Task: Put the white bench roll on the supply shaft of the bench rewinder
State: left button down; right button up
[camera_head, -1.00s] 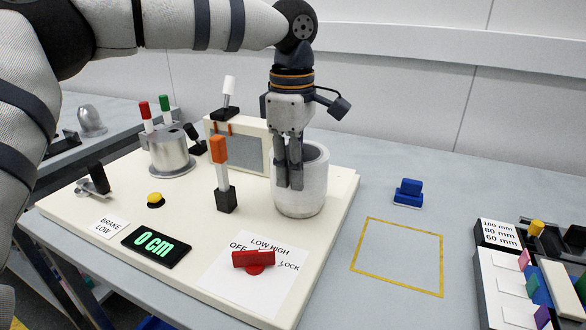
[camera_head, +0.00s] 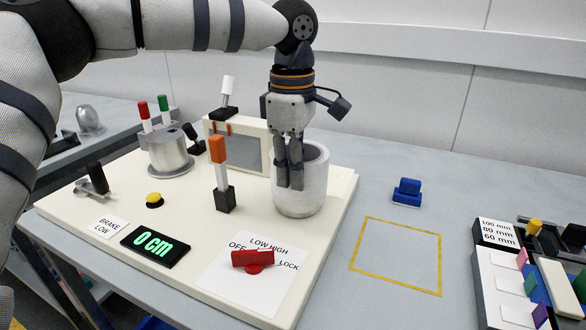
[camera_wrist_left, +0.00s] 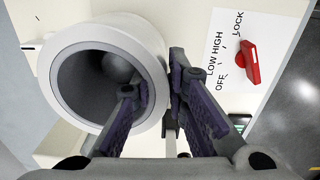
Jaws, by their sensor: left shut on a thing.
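The white bench roll (camera_head: 313,190) stands upright at the right end of the cream bench rewinder (camera_head: 105,195). Its wide open bore also shows in the left wrist view, inside the pale rim (camera_wrist_left: 58,50). My left gripper (camera_head: 289,187) points down and is shut on the roll's wall, one finger at the bore side and one outside. In the wrist view the fingers (camera_wrist_left: 157,80) straddle the rim. The supply shaft is not clearly visible; a grey rounded shape lies deep in the bore. Whether the roll touches the base is hard to tell. My right gripper is out of view.
A metal drum (camera_head: 170,153) stands at the rewinder's back left. An orange-topped lever (camera_head: 220,165) rises left of the roll. A red selector (camera_head: 253,259) and a 0 cm display (camera_head: 155,246) sit in front. A blue block (camera_head: 407,192) and yellow-outlined square (camera_head: 397,219) lie right.

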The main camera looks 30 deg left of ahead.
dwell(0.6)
pick_arm(q)
jog(key=c, duration=1.5)
grip_release()
notch_tip(320, 180, up, 12)
jog(key=shift+s+r, duration=0.1)
